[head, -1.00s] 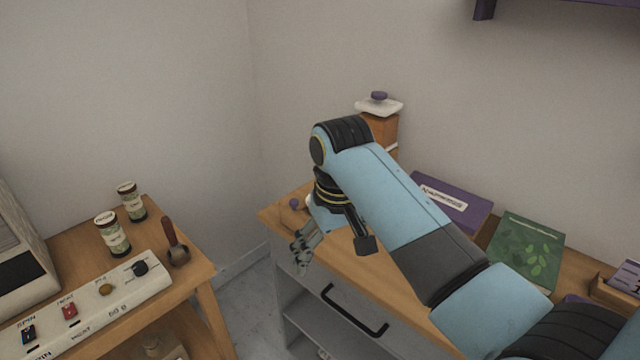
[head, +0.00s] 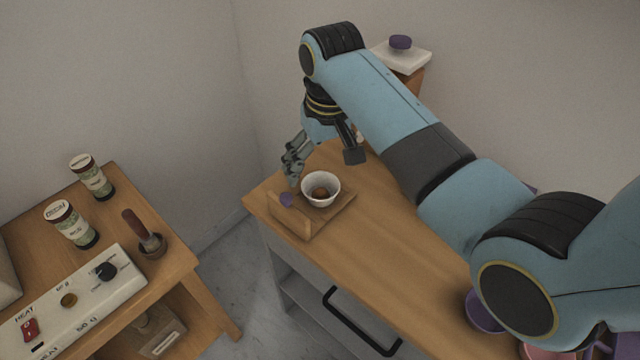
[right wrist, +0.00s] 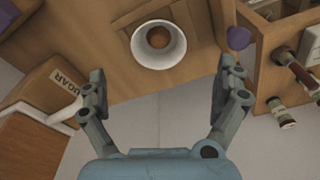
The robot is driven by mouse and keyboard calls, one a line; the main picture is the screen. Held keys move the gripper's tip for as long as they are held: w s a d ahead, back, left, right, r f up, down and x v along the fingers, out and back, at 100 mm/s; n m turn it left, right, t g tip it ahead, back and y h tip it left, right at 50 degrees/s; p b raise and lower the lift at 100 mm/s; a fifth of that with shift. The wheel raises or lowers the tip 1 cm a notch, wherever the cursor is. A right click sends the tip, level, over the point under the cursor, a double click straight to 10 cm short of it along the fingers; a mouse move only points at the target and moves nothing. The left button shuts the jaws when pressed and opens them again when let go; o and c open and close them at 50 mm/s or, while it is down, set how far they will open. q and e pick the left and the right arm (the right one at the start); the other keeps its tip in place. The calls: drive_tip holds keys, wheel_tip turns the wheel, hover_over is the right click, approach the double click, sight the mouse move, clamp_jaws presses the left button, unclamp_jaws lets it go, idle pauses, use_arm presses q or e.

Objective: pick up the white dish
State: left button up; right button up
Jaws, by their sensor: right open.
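The white dish (head: 322,179) is a small round bowl with something brown inside it. It stands on a wooden tray (head: 292,222) at the left end of the wooden counter. It also shows in the right wrist view (right wrist: 158,63), at the top centre. My right gripper (head: 322,165) is open and empty. It is near the dish, with its fingers apart and pointing down. In the right wrist view my gripper (right wrist: 163,72) has a finger at each side, with the dish between and beyond them. My left gripper is not in view.
A purple knob (head: 287,199) sits at the tray's left side. A pillar with a white top (head: 412,56) stands behind my right arm. A side table at left holds several jars (head: 90,178) and a control panel (head: 75,305).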

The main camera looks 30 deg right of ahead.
sight(320, 194)
drive_tip(key=f, duration=0.5)
drive_tip(key=w+f, duration=0.1)
drive_tip(key=f, duration=0.2)
drive_tip(key=shift+d+f, duration=0.15)
drive_tip(key=shift+f, duration=0.1)
